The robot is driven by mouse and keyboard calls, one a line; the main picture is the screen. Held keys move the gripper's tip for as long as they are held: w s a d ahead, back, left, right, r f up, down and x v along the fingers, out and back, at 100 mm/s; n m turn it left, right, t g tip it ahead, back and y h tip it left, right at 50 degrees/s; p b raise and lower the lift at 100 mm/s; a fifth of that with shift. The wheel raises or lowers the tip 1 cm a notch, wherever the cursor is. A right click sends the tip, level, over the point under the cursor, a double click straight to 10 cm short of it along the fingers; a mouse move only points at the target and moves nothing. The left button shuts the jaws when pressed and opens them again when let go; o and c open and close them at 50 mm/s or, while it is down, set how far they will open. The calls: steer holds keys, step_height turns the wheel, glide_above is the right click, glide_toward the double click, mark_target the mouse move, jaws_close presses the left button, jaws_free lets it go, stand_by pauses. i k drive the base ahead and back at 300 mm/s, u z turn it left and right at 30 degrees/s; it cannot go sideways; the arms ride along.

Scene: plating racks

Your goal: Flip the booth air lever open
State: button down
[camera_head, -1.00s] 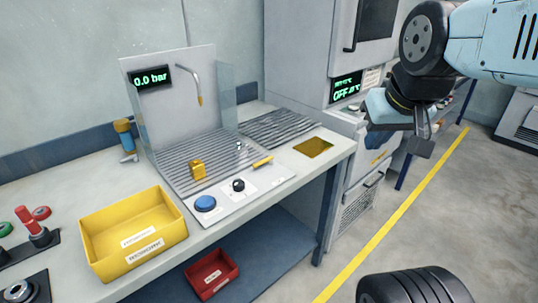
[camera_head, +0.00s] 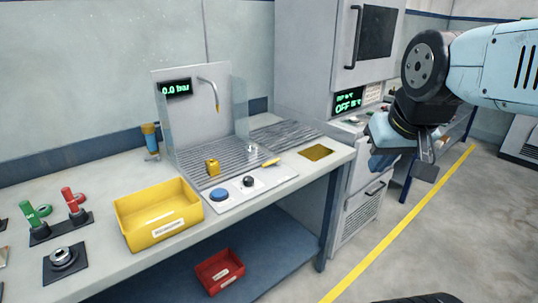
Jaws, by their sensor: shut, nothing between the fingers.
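The booth (camera_head: 192,116) stands on the bench, with a display (camera_head: 175,88) reading 0.0 bar and a bent nozzle (camera_head: 212,90) over a slatted grate. A small yellow lever (camera_head: 271,162) lies nearly flat at the right of the white front panel (camera_head: 245,192); I take it for the air lever. A black knob (camera_head: 249,181) and a blue button (camera_head: 219,195) are left of it. My gripper (camera_head: 426,168) is shut and empty, at the right of the picture, well apart from the lever and touching nothing.
A yellow bin (camera_head: 150,236) stands left of the panel, and a small brass block (camera_head: 212,166) sits on the grate. Red and green levers (camera_head: 72,200) are at far left. A grey cabinet (camera_head: 300,60) stands behind the bench's right end.

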mark_target(277, 160)
steer(key=u, duration=0.1)
steer(key=i, duration=0.95)
steer(key=z, duration=0.05)
